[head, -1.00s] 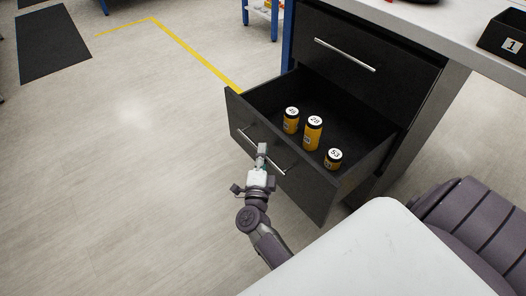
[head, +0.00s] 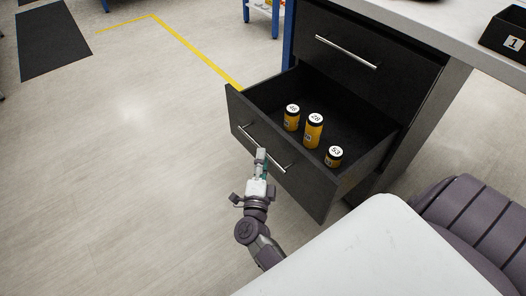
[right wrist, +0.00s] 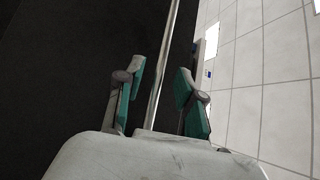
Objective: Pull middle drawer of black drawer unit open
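The black drawer unit (head: 365,75) stands at the upper right in the head view. Its middle drawer (head: 285,170), below a closed top drawer, is pulled far out. Its bar handle (head: 250,137) is on the front panel. My right gripper (head: 261,153) is at this handle. In the right wrist view my right gripper (right wrist: 158,85) has its two fingers spread, with the handle bar (right wrist: 165,65) running between them and a gap on both sides. Whether the bar is fully between the fingertips in depth is hard to tell. My left gripper is not in view.
A black bin (head: 505,35) sits on the worktop (head: 460,25). The floor (head: 120,190) at left is clear.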

